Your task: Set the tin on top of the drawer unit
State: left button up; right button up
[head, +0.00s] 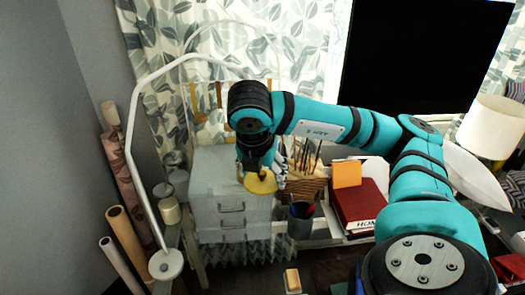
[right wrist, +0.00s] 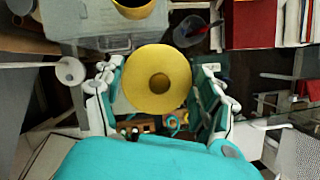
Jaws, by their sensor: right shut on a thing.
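The yellow round tin (right wrist: 157,82) is between the fingers of my right gripper (right wrist: 157,90), which is shut on it. A darker round spot shows in the middle of its face. In the head view the tin (head: 260,183) hangs below my right gripper (head: 261,165), in front of the upper right part of the drawer unit. The grey drawer unit (head: 222,194) has drawers with metal handles. It also shows at the upper left of the right wrist view (right wrist: 80,20). Whether the tin touches the unit I cannot tell. My left gripper is not in view.
A yellow-rimmed dark container (right wrist: 133,8) appears at the unit's top in the right wrist view. A dark pen cup (head: 301,218) and a red book (head: 358,205) are to the right. A white lamp arm (head: 135,150) stands left of the unit.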

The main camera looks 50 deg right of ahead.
jog(key=w+d+r+n+t+y+p, duration=0.1)
jog(key=w+d+n, duration=0.25)
jog(key=w, duration=0.25)
jog(key=w+d+r+n+p, duration=0.1)
jog(key=w+d+n, duration=0.1)
jog(key=w+d, duration=0.3)
jog(key=shift+t, duration=0.3)
jog(key=shift+w+a+f+b, duration=0.2)
jog(key=shift+f+b, duration=0.65)
jog(key=shift+f, duration=0.3)
jog(key=shift+w+a+f+b, duration=0.1)
jog(key=shift+w+f+b, duration=0.1)
jog(key=shift+f+b, duration=0.8)
jog(key=shift+w+a+f+b, duration=0.2)
jog(key=shift+f+b, duration=0.45)
jog(key=shift+f, duration=0.65)
jog(key=shift+f+b, duration=0.1)
jog(key=shift+b, duration=0.4)
jog(key=o, duration=1)
